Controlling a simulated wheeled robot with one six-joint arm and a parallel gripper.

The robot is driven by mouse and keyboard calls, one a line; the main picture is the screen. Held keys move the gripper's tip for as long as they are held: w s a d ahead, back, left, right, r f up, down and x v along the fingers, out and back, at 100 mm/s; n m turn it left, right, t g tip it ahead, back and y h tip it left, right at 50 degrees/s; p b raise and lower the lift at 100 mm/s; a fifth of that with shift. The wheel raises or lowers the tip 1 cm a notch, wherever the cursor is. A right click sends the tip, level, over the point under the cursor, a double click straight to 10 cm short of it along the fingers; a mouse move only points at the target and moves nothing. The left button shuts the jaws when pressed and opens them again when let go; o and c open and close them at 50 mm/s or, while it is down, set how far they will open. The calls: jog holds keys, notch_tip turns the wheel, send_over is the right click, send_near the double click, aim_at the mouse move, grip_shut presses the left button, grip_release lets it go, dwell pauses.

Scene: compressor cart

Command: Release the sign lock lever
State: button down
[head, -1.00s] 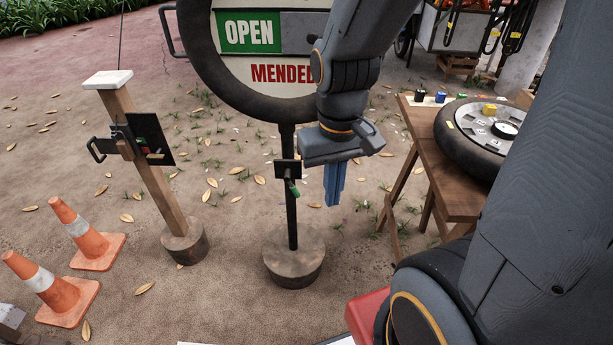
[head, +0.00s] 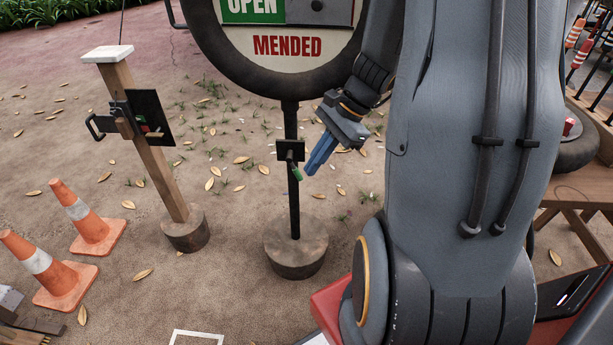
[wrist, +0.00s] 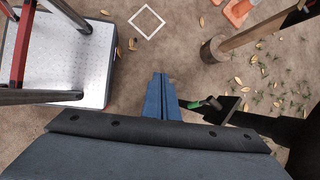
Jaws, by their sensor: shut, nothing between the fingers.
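The round sign (head: 287,52) with OPEN and MENDED panels stands on a dark post (head: 292,190) in a round wooden base. The sign lock lever (head: 296,171) has a green grip and hangs down from a black plate (head: 290,150) on the post. In the wrist view the lever's green grip (wrist: 203,104) lies just right of the fingers. My gripper (head: 312,168) has blue fingers, shut and empty. Its tips point down and left, close beside the lever on its right. I cannot tell whether they touch the lever.
A leaning wooden post (head: 150,140) with a black panel and handle stands to the left. Two orange cones (head: 85,215) stand at the far left. A wooden table (head: 580,190) is at the right. A white square outline (head: 196,338) lies on the ground in front.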

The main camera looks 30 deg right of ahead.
jog(key=w+d+f+m+t+b, duration=0.1)
jog(key=w+d+f+m+t, duration=0.15)
jog(key=d+m, duration=0.3)
jog(key=w+d+f+m+t+b, duration=0.2)
jog(key=d+f+m, duration=0.15)
jog(key=d, duration=0.35)
send_near(300, 174)
jog(key=x, duration=0.5)
jog(key=shift+s+d+f+b, duration=0.2)
jog(key=shift+d+f+b, duration=0.1)
jog(key=shift+b, duration=0.1)
jog(key=shift+w+a+f, duration=0.2)
jog(key=shift+w+a, duration=0.15)
jog(key=shift+w, duration=0.1)
